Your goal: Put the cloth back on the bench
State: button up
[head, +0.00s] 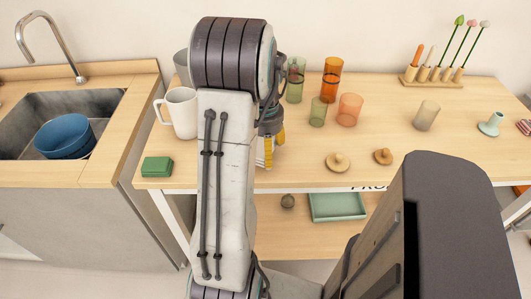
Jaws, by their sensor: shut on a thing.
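My gripper (270,140) is mostly hidden behind my own arm, over the front part of the bench (300,178). A small patch of yellow and white shows at its lower end. I cannot tell gripper parts from cloth there, and no cloth shows clearly. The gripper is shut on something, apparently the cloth. Whether that touches the bench top cannot be told.
A white mug (180,112) and a green block (157,167) are left of my arm. Glasses (331,80) stand behind my gripper, with wooden knobs (338,162) to the right. A green tray (338,206) is on the lower shelf. The front right bench top has free room.

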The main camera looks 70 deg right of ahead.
jog(key=shift+f, duration=0.85)
jog(key=shift+f, duration=0.1)
jog(key=o, duration=0.9)
jog(key=shift+o, duration=0.2)
notch_tip(320, 180, up, 12)
jog(key=shift+r+p, duration=0.15)
jog(key=shift+p, duration=0.65)
